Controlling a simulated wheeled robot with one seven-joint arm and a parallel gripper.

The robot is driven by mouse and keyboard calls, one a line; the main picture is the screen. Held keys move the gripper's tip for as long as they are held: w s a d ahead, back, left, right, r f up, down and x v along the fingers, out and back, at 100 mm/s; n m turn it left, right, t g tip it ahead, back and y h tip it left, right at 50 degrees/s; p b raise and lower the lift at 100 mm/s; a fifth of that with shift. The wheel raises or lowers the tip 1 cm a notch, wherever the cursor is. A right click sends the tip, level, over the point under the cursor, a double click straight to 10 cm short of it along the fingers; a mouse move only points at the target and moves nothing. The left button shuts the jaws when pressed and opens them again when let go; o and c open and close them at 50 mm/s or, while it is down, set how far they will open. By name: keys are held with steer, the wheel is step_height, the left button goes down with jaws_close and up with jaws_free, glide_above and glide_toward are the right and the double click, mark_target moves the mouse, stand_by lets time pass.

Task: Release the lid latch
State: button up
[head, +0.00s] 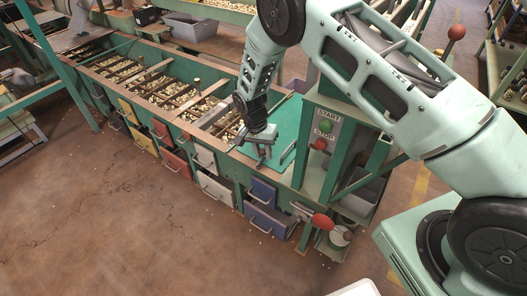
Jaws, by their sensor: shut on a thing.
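A flat green lid (287,118) covers the right end of the long green hopper bench. My gripper (261,160) points down at the front edge of this lid, near its left corner. Its jaws are shut on the lid latch, which is small and mostly hidden by the fingers. I cannot make out the latch's position from here.
Open hoppers of nuts (188,97) run left along the bench. Coloured drawers, such as a blue one (263,191), line its front. A post with START and STOP buttons (324,134) and a red-knobbed lever (321,221) stand to the right. The front floor is clear.

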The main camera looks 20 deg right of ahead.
mark_target(255, 160)
steer(key=n, duration=0.3)
steer(key=a+n, duration=0.1)
steer(key=shift+w+n+t+h+p, duration=0.3)
steer(key=shift+w+t+p, duration=0.05)
steer(key=shift+w+t, duration=0.05)
steer(key=n, duration=0.1)
steer(key=a+n, duration=0.1)
steer(key=n, duration=0.1)
steer(key=shift+w+n+t+p, duration=0.15)
steer(key=shift+n+t+p, duration=0.15)
steer(key=n, duration=0.2)
steer(key=a+n+t+p, duration=0.1)
steer(key=n, duration=0.2)
steer(key=shift+a, duration=0.2)
steer(key=shift+s+a+n+t, duration=0.15)
steer(key=shift+a+n, duration=0.1)
steer(key=shift+n, duration=0.75)
steer(key=shift+s+a+n+t, duration=0.1)
steer(key=shift+a+n+t, duration=0.1)
steer(key=shift+n, duration=0.8)
steer(key=shift+y+p, duration=0.3)
steer(key=shift+y, duration=0.1)
steer(key=o, duration=0.9)
